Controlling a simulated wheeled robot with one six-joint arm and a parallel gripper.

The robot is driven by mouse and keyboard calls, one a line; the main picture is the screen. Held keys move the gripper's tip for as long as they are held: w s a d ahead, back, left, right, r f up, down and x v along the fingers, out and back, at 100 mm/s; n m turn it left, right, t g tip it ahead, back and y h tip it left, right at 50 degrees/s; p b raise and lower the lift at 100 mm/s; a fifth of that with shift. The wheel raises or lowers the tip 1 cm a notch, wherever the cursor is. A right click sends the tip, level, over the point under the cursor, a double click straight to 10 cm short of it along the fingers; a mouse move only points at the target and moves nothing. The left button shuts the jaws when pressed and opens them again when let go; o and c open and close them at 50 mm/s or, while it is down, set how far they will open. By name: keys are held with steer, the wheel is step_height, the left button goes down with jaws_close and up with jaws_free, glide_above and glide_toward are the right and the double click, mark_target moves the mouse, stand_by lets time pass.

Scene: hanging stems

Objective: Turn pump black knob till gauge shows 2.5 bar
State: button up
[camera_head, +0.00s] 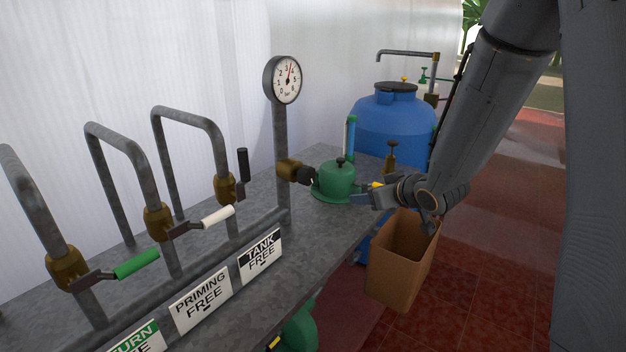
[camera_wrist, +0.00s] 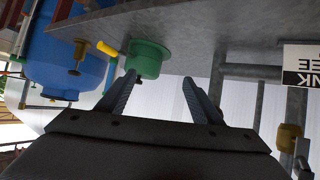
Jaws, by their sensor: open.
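The round gauge (camera_head: 287,80) stands on a grey post; its red needle points just right of the top, near the 3 to 4 marks, though the fine reading is too small to tell. A black knob (camera_head: 304,175) sits on a brass fitting (camera_head: 288,170) at the post. The green domed pump part (camera_head: 335,182) also has a small black knob (camera_head: 340,161) on top; it shows upside down in the wrist view (camera_wrist: 149,58). My gripper (camera_head: 359,199) is open beside the green part's right side, apart from both knobs. Its fingers (camera_wrist: 158,82) have nothing between them.
A blue tank (camera_head: 392,125) stands behind the bench (camera_head: 225,195). Levers with green (camera_head: 137,264), white (camera_head: 218,217) and black (camera_head: 243,165) handles line the left. A brass valve (camera_head: 391,155) stands close behind my gripper.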

steer(key=w+a+r+n+y, duration=0.1)
steer(key=w+a+n+y, duration=0.1)
steer(key=a+y, duration=0.3)
steer(key=n+y, duration=0.3)
steer(key=y, duration=0.3)
glide_toward(311, 176)
steer(key=x, duration=0.2)
steer(key=shift+g, duration=0.4)
steer(key=p+x, duration=0.1)
steer(key=x, duration=0.6)
steer(key=shift+w+a+r, duration=0.1)
steer(key=shift+w+r, duration=0.05)
steer(key=shift+w, duration=0.05)
steer(key=shift+c, duration=0.4)
steer(key=c, duration=1)
